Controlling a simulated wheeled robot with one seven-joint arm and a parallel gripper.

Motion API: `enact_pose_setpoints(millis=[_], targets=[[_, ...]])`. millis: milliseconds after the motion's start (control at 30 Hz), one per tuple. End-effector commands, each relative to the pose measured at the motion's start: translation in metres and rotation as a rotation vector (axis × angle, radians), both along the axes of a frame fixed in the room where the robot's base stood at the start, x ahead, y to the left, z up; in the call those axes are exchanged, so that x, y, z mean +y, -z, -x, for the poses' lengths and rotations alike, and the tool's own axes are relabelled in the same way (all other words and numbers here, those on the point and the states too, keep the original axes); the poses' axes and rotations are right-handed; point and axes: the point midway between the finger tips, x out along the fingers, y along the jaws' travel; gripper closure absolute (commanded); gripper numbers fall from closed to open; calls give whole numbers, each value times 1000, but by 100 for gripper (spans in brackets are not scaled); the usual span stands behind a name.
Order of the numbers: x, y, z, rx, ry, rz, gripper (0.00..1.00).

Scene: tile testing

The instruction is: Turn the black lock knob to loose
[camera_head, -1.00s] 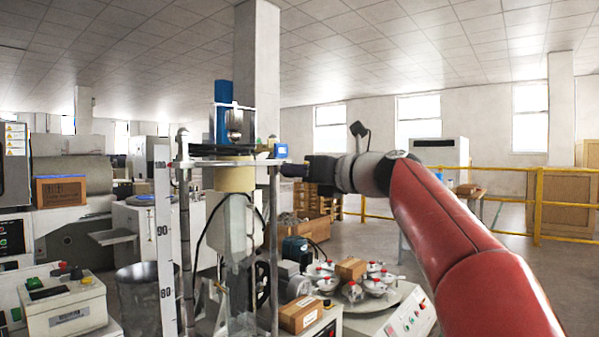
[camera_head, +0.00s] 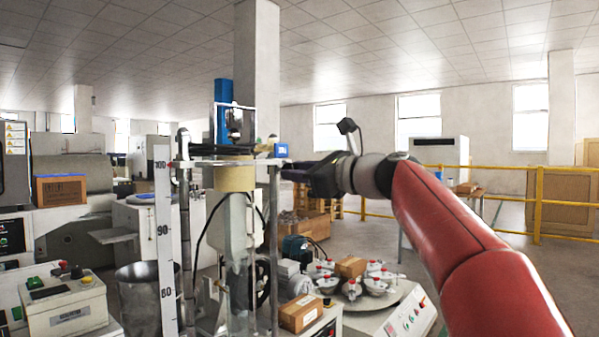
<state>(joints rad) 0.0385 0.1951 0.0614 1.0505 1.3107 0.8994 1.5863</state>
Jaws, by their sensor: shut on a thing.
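My gripper (camera_head: 288,174) reaches in from the right at the right end of the metal crossplate (camera_head: 205,162) of a tall test stand. Its dark fingers are closed at the plate's edge, just below a small blue box (camera_head: 281,150). The black lock knob is not clearly visible; it appears to be hidden between the fingers, which look shut on it. The plate rests across upright posts (camera_head: 274,235), with a blue cylinder (camera_head: 223,107) above it and a cream collar (camera_head: 234,178) below.
A white scale (camera_head: 165,245) stands left of the stand. A cardboard box (camera_head: 301,313) and a turntable machine with red-topped pots (camera_head: 385,315) are below my arm. A control box (camera_head: 66,305) is at lower left. A yellow railing (camera_head: 538,205) stands behind at right.

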Motion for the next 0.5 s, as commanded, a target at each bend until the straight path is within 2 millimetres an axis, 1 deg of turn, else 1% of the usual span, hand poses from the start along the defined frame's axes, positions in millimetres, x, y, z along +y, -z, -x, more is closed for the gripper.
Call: enact_pose_setpoints(millis=[500], targets=[[-1, 2, -1, -387, 0, 302, 96]])
